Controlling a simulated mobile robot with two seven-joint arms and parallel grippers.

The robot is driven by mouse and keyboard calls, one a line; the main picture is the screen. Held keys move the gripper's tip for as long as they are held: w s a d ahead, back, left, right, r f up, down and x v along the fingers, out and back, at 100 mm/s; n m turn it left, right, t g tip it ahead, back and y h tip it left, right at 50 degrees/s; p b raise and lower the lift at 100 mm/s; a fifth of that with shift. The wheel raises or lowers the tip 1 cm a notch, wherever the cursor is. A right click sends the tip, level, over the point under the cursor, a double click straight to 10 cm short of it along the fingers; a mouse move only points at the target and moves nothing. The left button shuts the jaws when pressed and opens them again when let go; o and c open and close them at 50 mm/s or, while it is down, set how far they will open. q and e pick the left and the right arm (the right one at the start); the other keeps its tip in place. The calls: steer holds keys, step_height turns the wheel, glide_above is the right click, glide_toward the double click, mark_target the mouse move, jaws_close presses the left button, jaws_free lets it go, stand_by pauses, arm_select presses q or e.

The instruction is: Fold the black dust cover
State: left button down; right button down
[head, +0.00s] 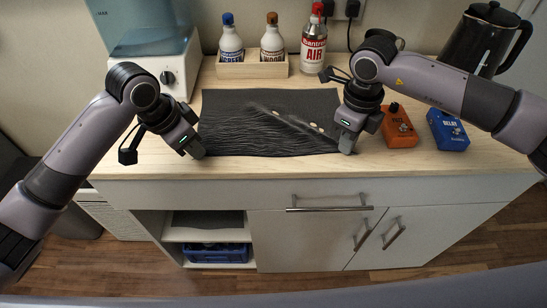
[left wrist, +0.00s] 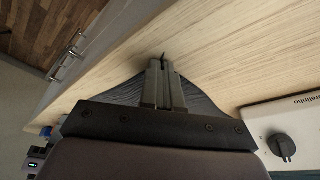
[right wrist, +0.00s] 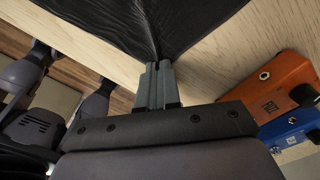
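The black dust cover (head: 262,105) lies spread on the wooden counter, with fine wrinkles across its left and front parts and a diagonal ridge in the middle. My left gripper (head: 197,153) is at its front left corner. In the left wrist view the fingers (left wrist: 163,62) are closed together with a small dark tip of cloth between them. My right gripper (head: 346,150) is at the front right corner. In the right wrist view its fingers (right wrist: 158,68) are closed on the gathered edge of the cover (right wrist: 150,25).
Orange (head: 398,128) and blue (head: 448,130) pedals stand right of the cover. A wooden box (head: 250,68) with bottles stands behind it, near a red-topped spray bottle (head: 314,45). A white appliance (head: 160,70) is back left, a black kettle (head: 482,42) back right.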

arm_select(q)
steer(key=shift+a, duration=0.1)
arm_select(e)
steer(key=shift+d, duration=0.15)
